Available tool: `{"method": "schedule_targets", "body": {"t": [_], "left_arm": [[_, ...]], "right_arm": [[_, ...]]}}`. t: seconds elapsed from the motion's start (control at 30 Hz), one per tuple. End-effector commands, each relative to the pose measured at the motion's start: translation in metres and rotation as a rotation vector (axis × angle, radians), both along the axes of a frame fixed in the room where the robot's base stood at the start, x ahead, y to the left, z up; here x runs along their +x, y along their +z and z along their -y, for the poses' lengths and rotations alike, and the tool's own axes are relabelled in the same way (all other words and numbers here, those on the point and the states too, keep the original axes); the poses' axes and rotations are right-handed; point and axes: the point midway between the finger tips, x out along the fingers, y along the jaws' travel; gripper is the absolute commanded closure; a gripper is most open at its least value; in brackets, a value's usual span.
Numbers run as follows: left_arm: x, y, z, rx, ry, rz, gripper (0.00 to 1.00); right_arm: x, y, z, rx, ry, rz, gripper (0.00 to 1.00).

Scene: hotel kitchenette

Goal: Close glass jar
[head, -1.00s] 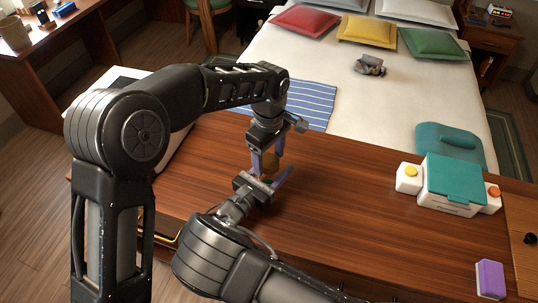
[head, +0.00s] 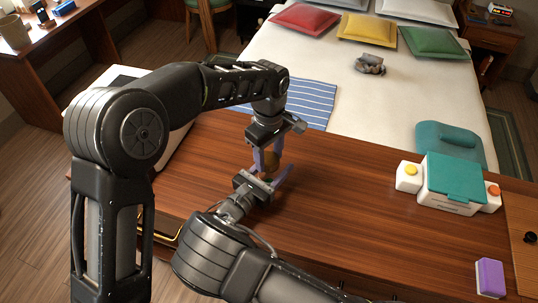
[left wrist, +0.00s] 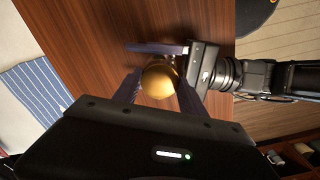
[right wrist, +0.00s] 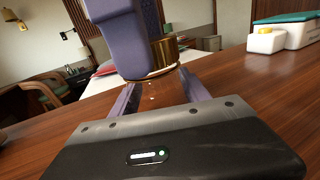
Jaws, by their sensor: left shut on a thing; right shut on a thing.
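The gold lid (left wrist: 158,80) is held between the purple fingers of my left gripper (left wrist: 158,88), which points down from above. In the head view the lid (head: 270,160) is right over my right gripper (head: 272,184). My right gripper comes in level from the front and is shut on the glass jar (right wrist: 150,95), which is clear and partly hidden by the fingers. In the right wrist view the lid (right wrist: 165,52) sits at the jar's top, partly behind a left finger. I cannot tell whether it is fully seated.
The wooden table (head: 350,210) is clear around the jar. A white and teal box (head: 452,185) with yellow and orange buttons stands at the right, and a purple sponge (head: 490,278) lies nearer the front edge. The bed (head: 350,90) is behind the table.

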Motion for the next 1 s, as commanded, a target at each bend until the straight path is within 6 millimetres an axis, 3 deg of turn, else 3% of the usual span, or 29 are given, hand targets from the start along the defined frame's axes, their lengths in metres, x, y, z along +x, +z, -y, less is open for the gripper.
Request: {"method": "schedule_targets", "body": {"t": [0.17, 0.7, 0.8, 0.97, 1.0], "left_arm": [[0.0001, -0.0001, -0.0001, -0.001, -0.37, 0.0, 1.0], [-0.0001, -0.0015, -0.0001, -0.003, -1.893, 0.001, 1.0], [0.0001, -0.0015, -0.0001, -0.002, -2.109, 0.002, 1.0], [-0.0001, -0.0012, 0.0004, -0.001, -2.125, 0.001, 1.0], [-0.0001, -0.0011, 0.0004, -0.001, -2.124, 0.001, 0.49]], "right_arm": [[-0.0001, 0.0, -0.0001, 0.0, 0.0, 0.0, 1.0], [-0.0001, -0.0001, -0.0001, 0.0, 0.0, 0.0, 1.0], [-0.0001, -0.0001, -0.0001, 0.0, 0.0, 0.0, 1.0], [-0.0001, -0.0001, -0.0001, 0.0, 0.0, 0.0, 1.0], [-0.0001, -0.0001, -0.0001, 0.0, 0.0, 0.0, 1.0]]}}
